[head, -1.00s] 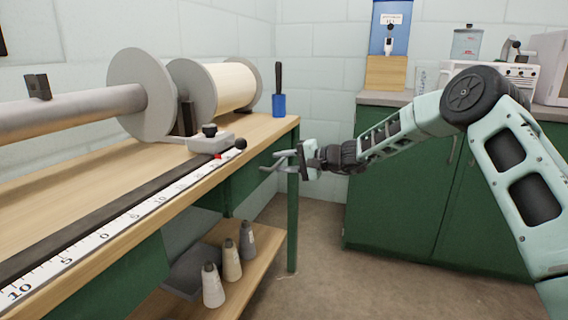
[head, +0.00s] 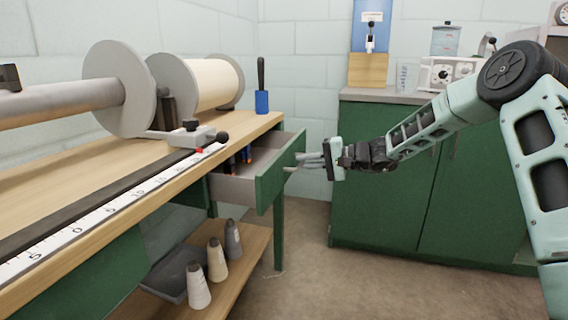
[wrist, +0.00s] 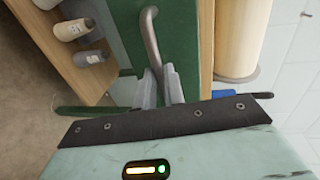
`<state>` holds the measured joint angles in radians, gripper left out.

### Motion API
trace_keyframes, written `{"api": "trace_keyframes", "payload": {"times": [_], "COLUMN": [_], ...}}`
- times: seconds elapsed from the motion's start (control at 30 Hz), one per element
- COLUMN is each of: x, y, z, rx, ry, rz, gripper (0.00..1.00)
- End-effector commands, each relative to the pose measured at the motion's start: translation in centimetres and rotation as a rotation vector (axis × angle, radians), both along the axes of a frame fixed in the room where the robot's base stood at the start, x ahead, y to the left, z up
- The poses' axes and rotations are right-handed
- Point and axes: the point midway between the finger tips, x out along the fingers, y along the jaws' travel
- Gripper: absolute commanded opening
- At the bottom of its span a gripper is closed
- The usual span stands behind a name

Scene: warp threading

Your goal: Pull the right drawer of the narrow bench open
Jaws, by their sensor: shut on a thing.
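The right drawer (head: 277,177) of the narrow bench (head: 120,195) stands pulled out from under the bench top in the head view. Its green front faces my gripper, and its grey inside shows with dark, blue and orange-red items in it. My gripper (head: 305,162) is at the drawer front, shut on the drawer's handle. In the wrist view the handle (wrist: 150,35) is a curved metal bar on the green front, and its lower end runs between my fingers (wrist: 160,85). The exact grip on the bar is partly hidden by the fingers.
Several cone spools (head: 217,259) and a dark tray (head: 172,276) sit on the lower shelf. Rollers (head: 205,85), a ruler strip (head: 110,209) and a blue cup (head: 262,102) are on the bench top. A green cabinet (head: 390,190) stands at right. Floor between is clear.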

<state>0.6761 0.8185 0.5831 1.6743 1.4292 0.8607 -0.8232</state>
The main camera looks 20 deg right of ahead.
Motion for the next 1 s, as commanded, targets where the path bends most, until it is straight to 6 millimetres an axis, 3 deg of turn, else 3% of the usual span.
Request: {"api": "trace_keyframes", "payload": {"times": [0.2,0.43,0.63,1.0], "x": [-3.2,-5.4,-6.3,-6.5], "y": [-4.4,-7.4,-8.6,-8.9], "z": [0.0,0.0,0.0,-0.1], "rx": [-0.001,-0.001,-0.001,-0.001], "ry": [0.002,0.002,0.002,0.002], "rz": [-0.002,-0.002,0.001,0.001], "gripper": [0.0,0.0,0.0,0.0]}}
